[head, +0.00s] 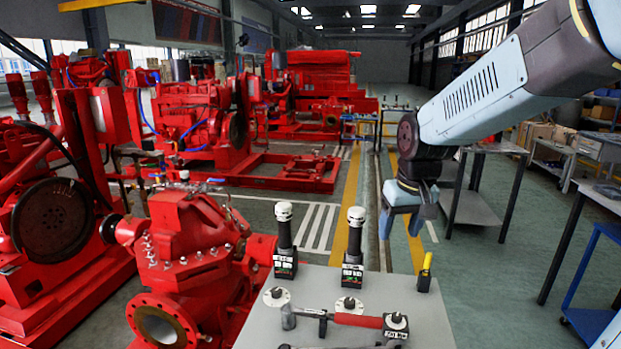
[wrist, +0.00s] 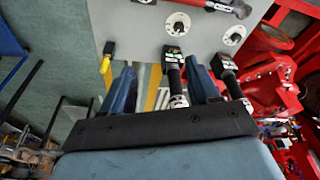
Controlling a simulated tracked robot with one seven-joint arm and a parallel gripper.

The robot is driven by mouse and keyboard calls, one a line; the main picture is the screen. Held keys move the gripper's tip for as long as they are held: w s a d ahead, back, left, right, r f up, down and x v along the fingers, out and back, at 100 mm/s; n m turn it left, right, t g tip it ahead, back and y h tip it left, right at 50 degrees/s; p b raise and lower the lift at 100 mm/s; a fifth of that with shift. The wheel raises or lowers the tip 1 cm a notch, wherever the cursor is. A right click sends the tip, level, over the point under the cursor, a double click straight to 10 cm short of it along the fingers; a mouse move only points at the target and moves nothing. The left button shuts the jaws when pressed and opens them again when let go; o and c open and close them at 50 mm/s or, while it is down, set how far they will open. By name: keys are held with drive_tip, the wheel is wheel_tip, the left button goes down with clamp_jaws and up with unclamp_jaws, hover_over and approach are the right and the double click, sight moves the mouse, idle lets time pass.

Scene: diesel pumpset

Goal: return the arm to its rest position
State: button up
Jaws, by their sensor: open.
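My arm comes in from the upper right of the head view and bends down to my gripper (head: 408,215), which hangs in the air beyond the right back corner of a grey table. In the wrist view my gripper (wrist: 163,88) shows two blue fingers spread apart. No object is held between them. Two black devices with white caps, seen at left (head: 284,240) and right (head: 354,246) in the head view, stand on the table; they show past the fingers in the wrist view.
The grey table (head: 430,325) also holds a red-handled tool (head: 358,320), round white discs and a yellow-topped item (head: 425,270). A red pump (head: 190,255) stands left of it. Carts and workbenches (head: 480,205) line the right. The green floor (head: 500,290) right of the table is clear.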

drive_tip(key=s+d+r+m+t, duration=0.1)
drive_tip(key=s+d+r, duration=0.1)
drive_tip(key=s, duration=0.5)
drive_tip(key=s+d+r+m+t, duration=0.1)
drive_tip(key=s+r, duration=0.3)
drive_tip(key=s, duration=0.4)
drive_tip(key=shift+d+r+t+h, duration=0.3)
drive_tip(key=shift+d+t, duration=0.1)
drive_tip(key=shift+d, duration=0.5)
